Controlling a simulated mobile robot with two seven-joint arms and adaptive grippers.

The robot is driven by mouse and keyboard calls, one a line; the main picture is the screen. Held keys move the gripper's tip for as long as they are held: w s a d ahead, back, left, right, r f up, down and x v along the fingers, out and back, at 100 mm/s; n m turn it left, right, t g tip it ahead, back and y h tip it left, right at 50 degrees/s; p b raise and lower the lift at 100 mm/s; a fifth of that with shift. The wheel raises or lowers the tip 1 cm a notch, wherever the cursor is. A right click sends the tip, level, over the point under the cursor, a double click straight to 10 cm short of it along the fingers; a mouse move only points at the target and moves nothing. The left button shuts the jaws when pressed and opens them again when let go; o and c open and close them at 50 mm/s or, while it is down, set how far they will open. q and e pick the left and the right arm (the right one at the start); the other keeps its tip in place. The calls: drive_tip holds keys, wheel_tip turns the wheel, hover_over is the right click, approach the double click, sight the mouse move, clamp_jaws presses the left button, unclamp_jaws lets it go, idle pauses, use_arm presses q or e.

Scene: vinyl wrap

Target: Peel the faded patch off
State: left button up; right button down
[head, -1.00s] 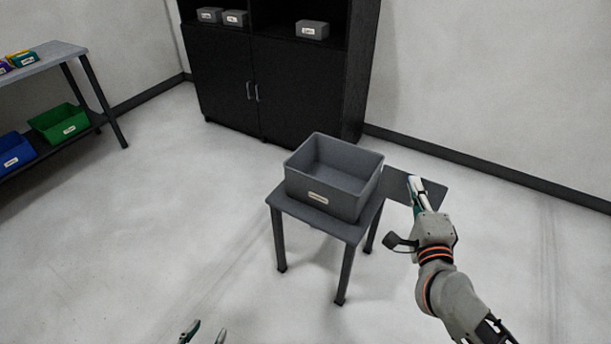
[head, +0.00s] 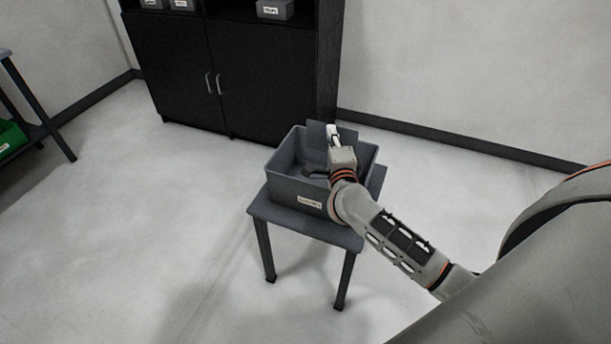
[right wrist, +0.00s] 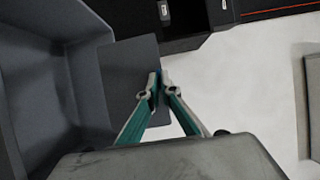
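The faded patch, a flat dark grey sheet (head: 316,136), is held over the far right rim of the grey bin (head: 292,190). My right gripper (head: 333,130) is shut on the patch. In the right wrist view the patch (right wrist: 130,75) is pinched near its edge between the teal fingertips (right wrist: 161,82), and the bin's wall (right wrist: 75,25) is close on the left. I cannot tell whether the patch touches the bin. My left gripper is not in view.
The bin stands on a small grey table (head: 310,223). A black cabinet (head: 230,75) stands behind, with small labelled boxes (head: 274,9) on its shelf. A green bin (head: 10,138) sits on a rack at far left. The floor to the left is clear.

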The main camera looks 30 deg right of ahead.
wheel_tip(320, 180, down, 6)
drive_tip(key=b, duration=0.6)
drive_tip(key=shift+r, duration=0.1)
drive_tip(key=c, duration=2.3)
unclamp_jaws()
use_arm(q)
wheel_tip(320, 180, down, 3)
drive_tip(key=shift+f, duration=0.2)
use_arm(e)
drive_tip(key=shift+o, duration=0.6)
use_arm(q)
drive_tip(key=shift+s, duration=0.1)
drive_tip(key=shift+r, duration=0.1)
use_arm(e)
drive_tip(key=v, duration=1.2)
